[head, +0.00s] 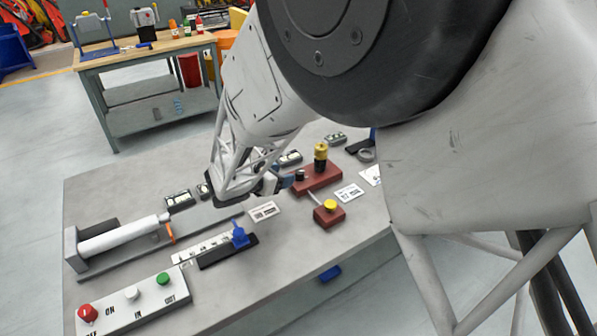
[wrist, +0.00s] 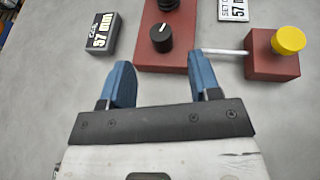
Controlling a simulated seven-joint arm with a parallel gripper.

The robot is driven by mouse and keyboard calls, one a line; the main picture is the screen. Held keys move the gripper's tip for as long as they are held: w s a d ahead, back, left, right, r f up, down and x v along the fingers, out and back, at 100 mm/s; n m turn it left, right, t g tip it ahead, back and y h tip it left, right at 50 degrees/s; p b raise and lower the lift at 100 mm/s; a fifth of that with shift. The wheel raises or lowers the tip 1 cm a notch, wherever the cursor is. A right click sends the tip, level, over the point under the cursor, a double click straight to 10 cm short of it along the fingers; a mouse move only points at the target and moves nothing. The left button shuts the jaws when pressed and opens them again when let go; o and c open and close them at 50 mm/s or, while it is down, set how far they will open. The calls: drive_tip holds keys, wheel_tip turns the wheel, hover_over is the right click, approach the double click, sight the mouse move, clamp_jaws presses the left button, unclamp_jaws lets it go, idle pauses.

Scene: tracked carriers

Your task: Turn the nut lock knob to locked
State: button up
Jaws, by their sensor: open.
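A round black knob with a white pointer mark (wrist: 161,37) sits on a dark red block (wrist: 183,60) in the wrist view; I take it for the nut lock knob, though no label on it is readable. Its mark points towards the top of the picture, tilted slightly right. The knob also shows small in the head view (head: 300,175), on the red block (head: 320,179) there. My gripper (wrist: 160,62) is open, its blue fingers apart and empty. The knob lies just beyond the fingertips, between their lines, with no contact visible. In the head view my gripper (head: 283,183) is beside the block's left end.
A smaller red block (wrist: 272,64) with a yellow knob (wrist: 289,40) joins the block by a thin rod. A black and yellow post (head: 320,155) stands on the long block. A blue-handled slider (head: 239,236) and button panel (head: 133,303) lie nearer.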

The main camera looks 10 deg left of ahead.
sight(300, 171)
drive_tip(key=shift+x, duration=3.85)
drive_tip(key=shift+c, duration=0.5)
drive_tip(key=c, duration=0.8)
drive_tip(key=shift+n+y, duration=0.3)
drive_tip(key=shift+c, duration=0.2)
drive_tip(key=shift+d+n+t+y, duration=0.15)
drive_tip(key=shift+n+t+y, duration=0.85)
drive_tip(key=shift+n+y, duration=1)
